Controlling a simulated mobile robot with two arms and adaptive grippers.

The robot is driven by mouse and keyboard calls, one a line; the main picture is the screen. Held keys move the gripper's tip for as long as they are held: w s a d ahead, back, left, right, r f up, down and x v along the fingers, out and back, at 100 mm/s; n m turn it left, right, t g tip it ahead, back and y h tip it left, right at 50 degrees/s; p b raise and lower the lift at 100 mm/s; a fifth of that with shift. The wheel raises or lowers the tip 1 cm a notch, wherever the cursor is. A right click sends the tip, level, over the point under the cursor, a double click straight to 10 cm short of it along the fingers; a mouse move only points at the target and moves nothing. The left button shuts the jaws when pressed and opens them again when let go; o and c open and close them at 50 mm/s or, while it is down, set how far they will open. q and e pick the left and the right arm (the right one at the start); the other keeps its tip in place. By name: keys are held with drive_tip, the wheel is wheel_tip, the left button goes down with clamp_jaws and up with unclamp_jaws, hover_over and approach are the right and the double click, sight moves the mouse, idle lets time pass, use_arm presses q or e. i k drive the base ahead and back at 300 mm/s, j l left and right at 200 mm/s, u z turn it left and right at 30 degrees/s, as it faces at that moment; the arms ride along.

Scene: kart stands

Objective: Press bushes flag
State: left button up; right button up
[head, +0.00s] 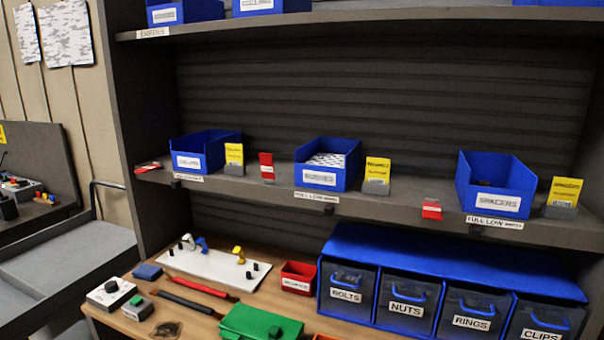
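The middle blue bin (327,179) on the middle shelf has a label that seems to read BUSHES, and small pale pieces show inside it. A red flag (267,167) stands upright at the shelf's front edge, left of this bin. A yellow card (377,170) stands on a grey base to the bin's right. Another red flag (431,209) sits left of the SPACERS bin (496,185) and looks shorter. A third red flag (148,167) lies low and tilted left of the left blue bin (204,152). Neither of my grippers is in view.
Below, a wooden worktop (250,311) carries a white board (214,268), a small red bin (298,277), a green case (262,322) and a button box (111,292). Drawers labelled BOLTS, NUTS, RINGS and CLIPS stand right under a blue top (450,262). A grey cart (75,265) is left.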

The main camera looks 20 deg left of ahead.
sight(266, 160)
drive_tip(key=i+j, duration=0.15)
drive_tip(key=j, duration=0.2)
drive_tip(key=i+j, duration=0.1)
drive_tip(key=j, duration=0.25)
drive_tip(key=i+j, duration=0.15)
drive_tip(key=j, duration=0.2)
drive_tip(key=i+j, duration=0.1)
drive_tip(key=j, duration=0.25)
drive_tip(key=i+j, duration=0.15)
drive_tip(key=j, duration=0.2)
